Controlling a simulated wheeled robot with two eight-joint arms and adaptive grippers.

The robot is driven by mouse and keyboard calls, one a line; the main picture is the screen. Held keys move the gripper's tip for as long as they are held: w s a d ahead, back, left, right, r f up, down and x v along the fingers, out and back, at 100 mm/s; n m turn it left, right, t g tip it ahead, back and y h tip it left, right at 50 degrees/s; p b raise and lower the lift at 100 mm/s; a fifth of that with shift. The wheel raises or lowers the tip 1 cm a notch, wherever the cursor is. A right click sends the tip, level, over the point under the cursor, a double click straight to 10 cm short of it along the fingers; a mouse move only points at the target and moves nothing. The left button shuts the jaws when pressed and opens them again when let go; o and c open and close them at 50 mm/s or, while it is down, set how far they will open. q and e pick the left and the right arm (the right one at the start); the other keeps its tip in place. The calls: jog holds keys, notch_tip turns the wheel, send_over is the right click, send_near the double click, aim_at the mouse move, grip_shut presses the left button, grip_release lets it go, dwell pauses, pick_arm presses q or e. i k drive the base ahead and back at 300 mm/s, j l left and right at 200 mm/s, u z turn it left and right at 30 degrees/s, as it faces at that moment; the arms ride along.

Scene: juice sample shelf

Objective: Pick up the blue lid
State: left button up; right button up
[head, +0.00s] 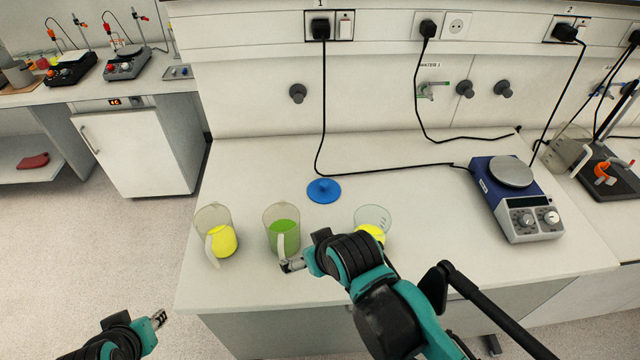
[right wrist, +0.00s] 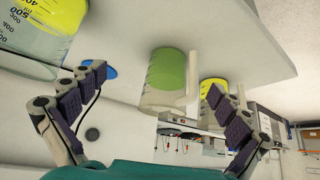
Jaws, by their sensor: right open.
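The blue lid (head: 324,190) lies flat on the white bench, knob up, behind the green-filled jug. In the right wrist view the lid (right wrist: 111,72) is partly hidden by a finger. My right gripper (head: 291,265) is in front of the green-filled jug, apart from the lid. In the right wrist view that gripper (right wrist: 156,82) has its fingers spread wide with nothing held. My left gripper (head: 158,318) is low at the left, away from the bench top; its finger opening is too small to judge.
The green jug (head: 284,236), a yellow-filled jug (head: 222,241) and a yellow-filled beaker (head: 372,217) stand along the bench front. A black cable (head: 400,168) runs behind the lid to a blue hotplate (head: 515,200). The bench (head: 420,255) is clear between beaker and hotplate.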

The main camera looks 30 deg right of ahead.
aim_at(323, 191)
jog(key=k+l, duration=0.25)
jog(key=l, duration=0.2)
jog(key=k+l, duration=0.25)
jog(key=l, duration=0.95)
